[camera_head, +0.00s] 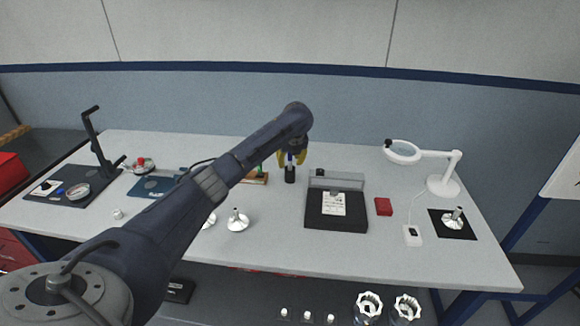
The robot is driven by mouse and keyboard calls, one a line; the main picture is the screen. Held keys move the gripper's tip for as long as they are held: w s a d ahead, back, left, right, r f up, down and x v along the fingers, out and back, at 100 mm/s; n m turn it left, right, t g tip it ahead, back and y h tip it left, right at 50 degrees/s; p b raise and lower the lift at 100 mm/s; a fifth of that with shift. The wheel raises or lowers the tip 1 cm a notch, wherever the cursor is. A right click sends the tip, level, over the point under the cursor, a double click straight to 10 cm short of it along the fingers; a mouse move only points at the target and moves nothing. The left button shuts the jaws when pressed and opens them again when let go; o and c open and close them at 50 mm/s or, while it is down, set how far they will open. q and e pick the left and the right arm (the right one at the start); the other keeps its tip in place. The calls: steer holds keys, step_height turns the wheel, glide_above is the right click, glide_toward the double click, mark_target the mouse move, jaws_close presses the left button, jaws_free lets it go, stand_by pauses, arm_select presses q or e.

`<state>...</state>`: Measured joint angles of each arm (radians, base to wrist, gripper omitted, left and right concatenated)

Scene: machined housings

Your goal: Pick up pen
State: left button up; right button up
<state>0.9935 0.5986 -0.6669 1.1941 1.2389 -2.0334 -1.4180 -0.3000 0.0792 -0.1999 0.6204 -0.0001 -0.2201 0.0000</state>
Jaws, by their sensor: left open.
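My left arm reaches across the table from the lower left, and my left gripper (291,160) points down with its yellow fingers open. A dark upright holder (290,174) stands on the table right below the fingers. A thin blue pen (290,158) seems to stand upright in it, between the fingers. It is small and partly hidden, so I cannot tell whether a finger touches it. My right gripper is out of view.
A black tray (350,222) with a paper label is right of the holder. A red box (383,206), a white magnifier lamp (445,185) and a metal part on a black mat (470,229) are further right. Metal housings (238,222) stand near my arm.

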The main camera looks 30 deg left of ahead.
arm_select(q)
steer(key=shift+c, duration=0.3)
jaws_close()
stand_by(0.3)
